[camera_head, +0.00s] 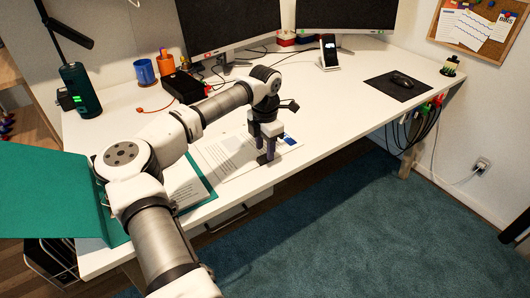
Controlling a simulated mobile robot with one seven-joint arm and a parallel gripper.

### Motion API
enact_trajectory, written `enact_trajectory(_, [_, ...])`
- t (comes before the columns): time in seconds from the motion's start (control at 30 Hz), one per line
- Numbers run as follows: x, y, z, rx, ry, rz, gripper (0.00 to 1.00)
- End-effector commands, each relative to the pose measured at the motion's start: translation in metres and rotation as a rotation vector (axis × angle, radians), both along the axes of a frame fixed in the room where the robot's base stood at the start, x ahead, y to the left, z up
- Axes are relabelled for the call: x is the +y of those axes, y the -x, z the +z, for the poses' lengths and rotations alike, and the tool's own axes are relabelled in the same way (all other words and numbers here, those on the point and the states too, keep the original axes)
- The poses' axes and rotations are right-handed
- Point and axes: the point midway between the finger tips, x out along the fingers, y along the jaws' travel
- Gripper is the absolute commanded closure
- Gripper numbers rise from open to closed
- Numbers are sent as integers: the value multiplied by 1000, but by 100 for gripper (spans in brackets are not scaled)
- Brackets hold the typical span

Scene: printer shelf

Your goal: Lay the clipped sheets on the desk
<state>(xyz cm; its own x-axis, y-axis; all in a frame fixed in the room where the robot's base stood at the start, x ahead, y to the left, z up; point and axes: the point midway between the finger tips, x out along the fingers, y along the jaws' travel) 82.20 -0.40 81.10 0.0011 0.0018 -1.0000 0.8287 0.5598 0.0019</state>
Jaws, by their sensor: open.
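White printed sheets (228,155) lie flat on the white desk (330,110) near its front edge. A small blue patch (290,140) shows at their right end; I cannot tell whether it is print or a clip. My gripper (267,157) points down over the right part of the sheets, open, with its fingertips close to the paper. I cannot tell whether they touch it. My gripper and wrist hide part of the sheets. An open teal folder (45,195) lies to the left with more printed paper (183,187) in it, partly hidden by my arm.
Two monitors (230,25) stand at the back. A phone on a stand (328,52), a black mouse pad (398,86), cups (145,72) and a dark green cylinder (80,90) are on the desk. The desk right of my gripper is clear. Cables (420,125) hang at the right edge.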

Motion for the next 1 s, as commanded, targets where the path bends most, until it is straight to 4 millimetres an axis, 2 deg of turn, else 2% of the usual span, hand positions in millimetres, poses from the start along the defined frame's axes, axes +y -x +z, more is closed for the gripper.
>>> enact_trajectory(0.2, [0, -1, 49, -4, -1, 0, 59])
enact_trajectory(0.4, [0, -1, 83, -4, 0, 0, 59])
enact_trajectory(0.6, [0, 0, 96, -1, 1, 0, 59])
enact_trajectory(0.83, [-2, 0, 97, -1, 7, -2, 59])
enact_trajectory(0.93, [-23, 4, 99, -10, 80, -32, 59])
enact_trajectory(0.97, [-36, 6, 101, -15, 127, -49, 59])
enact_trajectory(1.0, [-59, 11, 107, -25, 210, -78, 59])
